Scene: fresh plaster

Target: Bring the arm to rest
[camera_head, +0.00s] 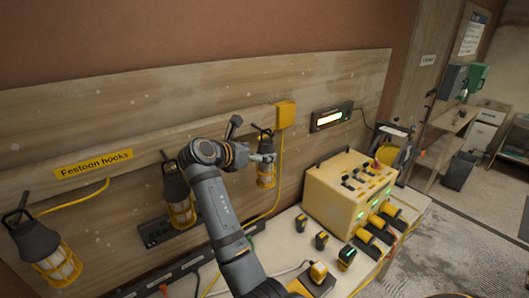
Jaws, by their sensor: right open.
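My right arm rises from the bottom middle, and its wrist bends to the right in front of the wooden board (100,110). My right gripper (268,157) is open at the upper part of a caged yellow-and-black work lamp (267,177) that hangs on the board. From this view I cannot tell whether the fingers touch the lamp. My left gripper is not in view.
Another lamp (181,213) hangs behind my forearm, and one (48,256) hangs at far left. A yellow power box (335,200) with plugs stands on the bench right of my arm. Small connectors and loose cables lie near it. Open floor (460,255) shows at right.

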